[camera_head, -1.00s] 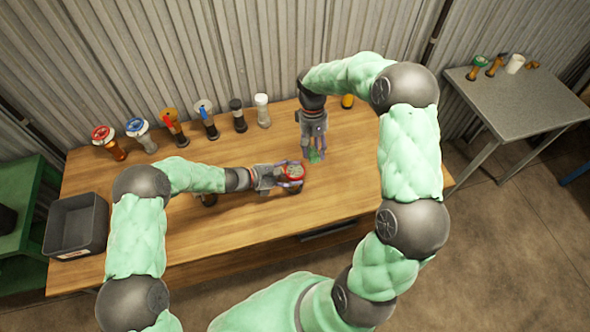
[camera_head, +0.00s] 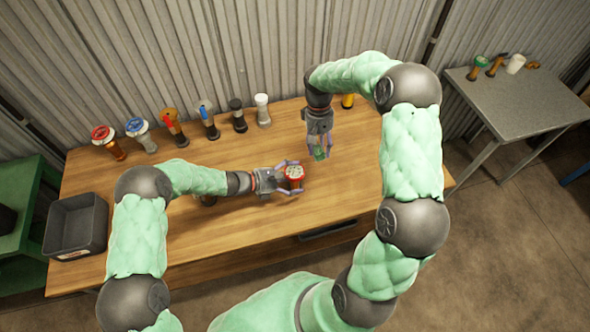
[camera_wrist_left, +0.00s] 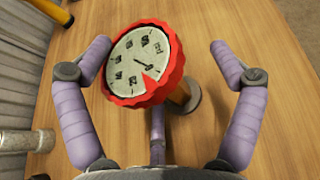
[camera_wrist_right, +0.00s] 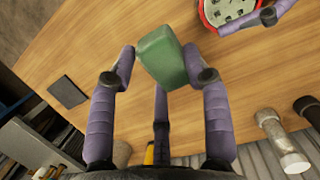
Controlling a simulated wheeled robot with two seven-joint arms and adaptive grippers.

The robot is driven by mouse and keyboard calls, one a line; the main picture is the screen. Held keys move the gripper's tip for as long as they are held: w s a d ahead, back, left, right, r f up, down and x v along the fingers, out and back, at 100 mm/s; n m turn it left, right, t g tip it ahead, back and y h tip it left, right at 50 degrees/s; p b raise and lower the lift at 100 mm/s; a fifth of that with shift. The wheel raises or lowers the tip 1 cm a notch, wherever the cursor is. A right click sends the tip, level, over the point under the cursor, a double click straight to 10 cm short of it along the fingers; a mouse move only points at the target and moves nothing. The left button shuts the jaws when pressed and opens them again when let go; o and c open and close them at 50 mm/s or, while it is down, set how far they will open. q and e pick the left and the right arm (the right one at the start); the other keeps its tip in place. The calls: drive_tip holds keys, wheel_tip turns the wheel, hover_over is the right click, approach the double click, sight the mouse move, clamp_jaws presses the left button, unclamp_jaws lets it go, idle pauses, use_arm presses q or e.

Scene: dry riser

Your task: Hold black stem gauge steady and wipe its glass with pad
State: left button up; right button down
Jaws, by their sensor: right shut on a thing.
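A red-rimmed gauge (camera_head: 295,172) with a pale, marked face stands at the middle front of the wooden table. In the left wrist view (camera_wrist_left: 142,64) its stem looks amber-brown, not black, above a dark round foot. My left gripper (camera_head: 290,178) is open, its spread fingers on either side of the gauge with gaps showing. My right gripper (camera_head: 320,150) is shut on a green pad (camera_wrist_right: 163,55), held behind and to the right of the gauge in the head view. The pad is apart from the glass.
Several gauges and valve fittings, including a red-topped one (camera_head: 104,134) and a white-capped one (camera_head: 262,100), line the back of the table. A grey bin (camera_head: 76,224) stands at the left end. A metal side table (camera_head: 520,100) is at the right.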

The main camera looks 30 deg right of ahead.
use_arm(q)
drive_tip(key=shift+w+r, duration=0.2)
drive_tip(key=shift+r, duration=0.1)
drive_tip(key=shift+w+a+r, duration=0.2)
drive_tip(key=shift+a+r, duration=0.05)
drive_tip(key=shift+a, duration=0.15)
drive_tip(key=v, duration=1.1)
drive_tip(key=shift+f, duration=0.15)
drive_tip(key=shift+s+f, duration=0.1)
drive_tip(key=shift+s, duration=0.1)
